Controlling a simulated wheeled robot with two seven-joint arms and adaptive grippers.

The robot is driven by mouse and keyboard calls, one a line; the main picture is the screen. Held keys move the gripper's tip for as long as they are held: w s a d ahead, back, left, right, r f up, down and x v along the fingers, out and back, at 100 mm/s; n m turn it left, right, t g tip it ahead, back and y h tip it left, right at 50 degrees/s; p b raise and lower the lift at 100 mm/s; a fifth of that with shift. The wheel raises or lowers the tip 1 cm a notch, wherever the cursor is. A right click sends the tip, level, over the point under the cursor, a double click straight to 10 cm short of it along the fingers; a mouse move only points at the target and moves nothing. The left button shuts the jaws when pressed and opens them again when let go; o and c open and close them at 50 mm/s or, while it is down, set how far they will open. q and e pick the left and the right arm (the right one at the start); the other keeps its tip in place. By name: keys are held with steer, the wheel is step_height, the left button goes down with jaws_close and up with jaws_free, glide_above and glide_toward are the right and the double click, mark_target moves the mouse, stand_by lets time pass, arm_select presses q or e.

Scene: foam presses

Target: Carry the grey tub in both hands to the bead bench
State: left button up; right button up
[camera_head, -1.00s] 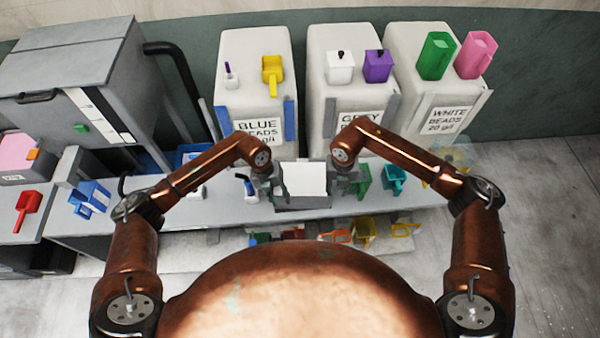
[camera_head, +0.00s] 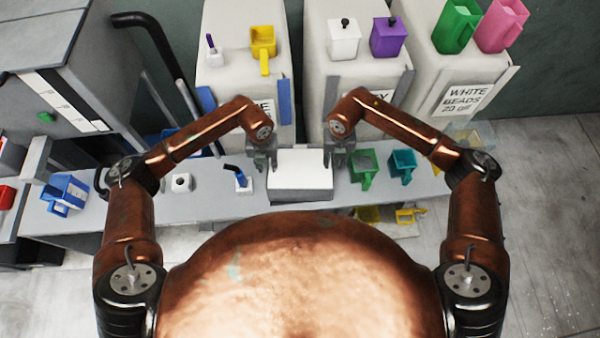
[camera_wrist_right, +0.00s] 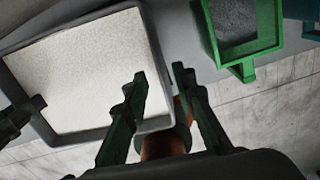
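The grey tub (camera_head: 300,193) is a box with white contents, at the bench in the middle of the head view. It fills the left of the right wrist view (camera_wrist_right: 158,62), roughly level. My left gripper (camera_head: 262,160) is at its left wall, partly hidden in the head view. My right gripper (camera_head: 341,160) is at its right wall. In the right wrist view the right fingers (camera_wrist_right: 160,75) straddle that wall closely, one inside and one outside. Both grippers look shut on the tub. Whether its base touches the bench is hidden. No bench is labelled as the bead bench in view.
The long grey bench (camera_head: 210,200) runs across. A blue-handled tool (camera_head: 240,180) is left of the tub. A green scoop (camera_head: 363,170) and a teal scoop (camera_head: 402,165) are to its right. Large bead hoppers (camera_head: 350,110) stand behind. Open floor (camera_head: 545,200) lies at right.

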arm_select(q)
steer(key=shift+w+f, duration=0.25)
steer(key=shift+f, duration=0.15)
arm_select(e)
steer(key=shift+w+f, duration=0.2)
steer(key=shift+f, duration=0.2)
arm_select(q)
steer(key=shift+s+r, duration=0.15)
steer(key=shift+s, duration=0.05)
arm_select(e)
steer(key=shift+s+r, duration=0.15)
steer(key=shift+s, duration=0.1)
